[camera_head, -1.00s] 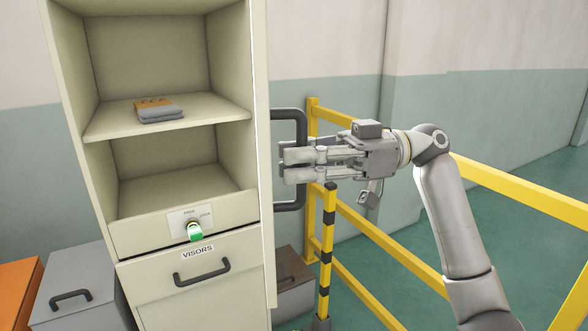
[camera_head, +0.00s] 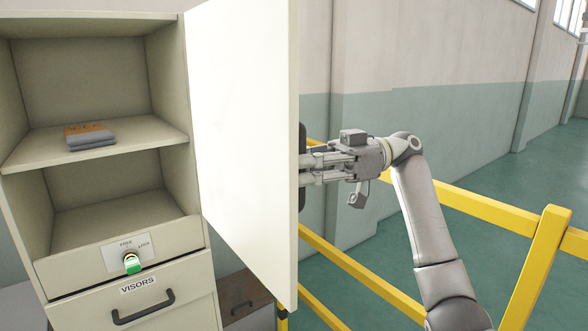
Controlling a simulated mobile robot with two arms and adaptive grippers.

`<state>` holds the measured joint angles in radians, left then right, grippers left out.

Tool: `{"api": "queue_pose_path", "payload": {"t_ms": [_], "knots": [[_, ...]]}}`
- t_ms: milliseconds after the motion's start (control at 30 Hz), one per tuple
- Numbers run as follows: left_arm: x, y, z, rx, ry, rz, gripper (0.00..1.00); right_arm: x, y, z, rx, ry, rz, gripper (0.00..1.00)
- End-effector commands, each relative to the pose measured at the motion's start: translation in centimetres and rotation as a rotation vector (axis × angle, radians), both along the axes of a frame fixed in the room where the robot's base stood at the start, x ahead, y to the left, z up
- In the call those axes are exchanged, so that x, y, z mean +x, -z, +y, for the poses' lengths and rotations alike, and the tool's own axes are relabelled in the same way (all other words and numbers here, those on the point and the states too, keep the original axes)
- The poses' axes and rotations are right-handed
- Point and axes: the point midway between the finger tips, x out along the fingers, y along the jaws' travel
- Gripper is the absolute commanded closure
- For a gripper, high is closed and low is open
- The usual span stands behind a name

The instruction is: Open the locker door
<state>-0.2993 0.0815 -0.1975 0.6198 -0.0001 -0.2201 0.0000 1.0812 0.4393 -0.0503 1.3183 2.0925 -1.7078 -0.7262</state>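The locker (camera_head: 165,75) stands at the left with its two upper shelves exposed. Its white door (camera_head: 245,130) is swung out on the right side, and I see its broad inner face. The dark door handle (camera_head: 302,150) is on the outer face and mostly hidden behind the door edge. My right gripper (camera_head: 308,170) is at the handle, beyond the door edge. Its fingertips are partly hidden by the door, so I cannot tell whether they are closed on the handle. My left gripper is not in view.
A green-tipped knob (camera_head: 132,263) sits above the drawer marked VISORS (camera_head: 150,303). A yellow railing (camera_head: 480,205) runs behind and right of my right arm. Green floor lies open beyond it.

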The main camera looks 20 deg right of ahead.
Motion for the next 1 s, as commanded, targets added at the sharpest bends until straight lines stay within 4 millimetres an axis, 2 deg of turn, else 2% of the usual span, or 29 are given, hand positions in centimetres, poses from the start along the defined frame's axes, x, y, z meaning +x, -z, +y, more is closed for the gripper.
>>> {"api": "queue_pose_path", "payload": {"t_ms": [167,200,367,767,867,1000], "knots": [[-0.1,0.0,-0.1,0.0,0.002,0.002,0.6,0.0,0.1,0.0,-0.005,0.001,0.006,1.0],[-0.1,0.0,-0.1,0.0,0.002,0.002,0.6,0.0,0.1,0.0,-0.005,0.001,0.006,0.86],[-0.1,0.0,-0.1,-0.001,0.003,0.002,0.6,0.0,0.1,0.0,-0.003,0.001,0.004,0.65],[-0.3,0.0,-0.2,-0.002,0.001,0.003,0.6,0.1,0.0,-0.5,0.0,0.002,0.001,0.65],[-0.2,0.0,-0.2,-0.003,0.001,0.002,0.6,0.3,0.0,-1.8,0.0,0.004,0.002,0.65],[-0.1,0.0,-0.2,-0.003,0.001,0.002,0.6,0.6,-0.1,-4.7,0.001,0.005,0.002,0.65]]}}
